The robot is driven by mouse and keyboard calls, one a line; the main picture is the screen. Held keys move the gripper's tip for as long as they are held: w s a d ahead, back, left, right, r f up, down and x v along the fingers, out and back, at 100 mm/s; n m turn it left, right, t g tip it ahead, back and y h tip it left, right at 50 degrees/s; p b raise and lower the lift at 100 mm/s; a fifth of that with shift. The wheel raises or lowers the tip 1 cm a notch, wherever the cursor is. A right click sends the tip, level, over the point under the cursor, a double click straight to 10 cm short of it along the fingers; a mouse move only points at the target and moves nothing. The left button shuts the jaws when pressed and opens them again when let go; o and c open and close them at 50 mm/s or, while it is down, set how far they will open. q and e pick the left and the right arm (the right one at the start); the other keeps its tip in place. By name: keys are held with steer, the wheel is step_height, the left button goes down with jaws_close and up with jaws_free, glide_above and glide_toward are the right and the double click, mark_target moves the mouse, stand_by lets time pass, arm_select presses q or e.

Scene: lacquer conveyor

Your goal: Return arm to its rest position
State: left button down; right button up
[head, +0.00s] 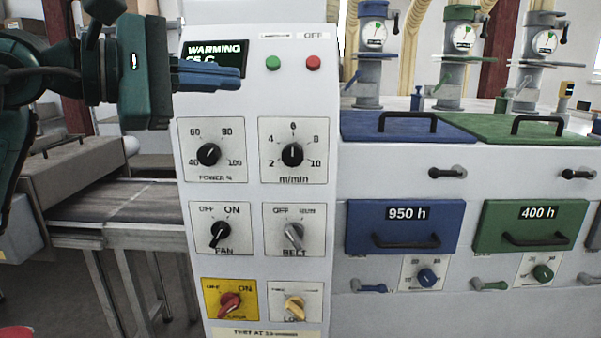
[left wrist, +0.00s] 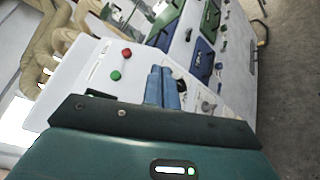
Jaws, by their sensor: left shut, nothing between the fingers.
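My left gripper (head: 240,76) comes in from the left in the head view, with blue fingers shut and nothing between them. It is in front of the upper part of the white control panel (head: 250,100) and covers part of the dark display reading "WARMING". In the left wrist view the blue fingers (left wrist: 163,88) lie together, with the panel behind them. I cannot tell whether the fingers touch the panel. My right gripper is not in view.
A green button (head: 273,63) and a red button (head: 313,63) sit right of the fingers. Several knobs fill the panel below. A conveyor (head: 115,205) stands at the left. Blue (head: 405,238) and green (head: 530,235) drawers with handles are at the right.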

arm_select(q)
steer(key=s+d+f+n+g+h, duration=0.1)
steer(key=d+f+n+g+h, duration=0.25)
steer(key=f+n+h, duration=0.75)
steer(key=w+a+f+n+t+y, duration=0.1)
steer(key=a+f+n+t+y, duration=0.2)
steer(key=f+n+t+y, duration=0.75)
steer(key=w+a+f+n+t+y, duration=0.1)
steer(key=a+f+n+t+y, duration=0.25)
steer(key=f+n, duration=1.3)
steer(key=s+a+f+n+g+y, duration=0.1)
steer(key=s+f+n+g+y, duration=0.2)
steer(key=s+f+n, duration=0.6)
steer(key=s+f+n+g+y, duration=0.4)
steer(key=s+f+n, duration=0.5)
steer(key=f, duration=0.5)
steer(key=shift+s+a+f+n+g, duration=0.3)
steer(key=shift+a+n+g, duration=0.1)
steer(key=shift+g, duration=0.65)
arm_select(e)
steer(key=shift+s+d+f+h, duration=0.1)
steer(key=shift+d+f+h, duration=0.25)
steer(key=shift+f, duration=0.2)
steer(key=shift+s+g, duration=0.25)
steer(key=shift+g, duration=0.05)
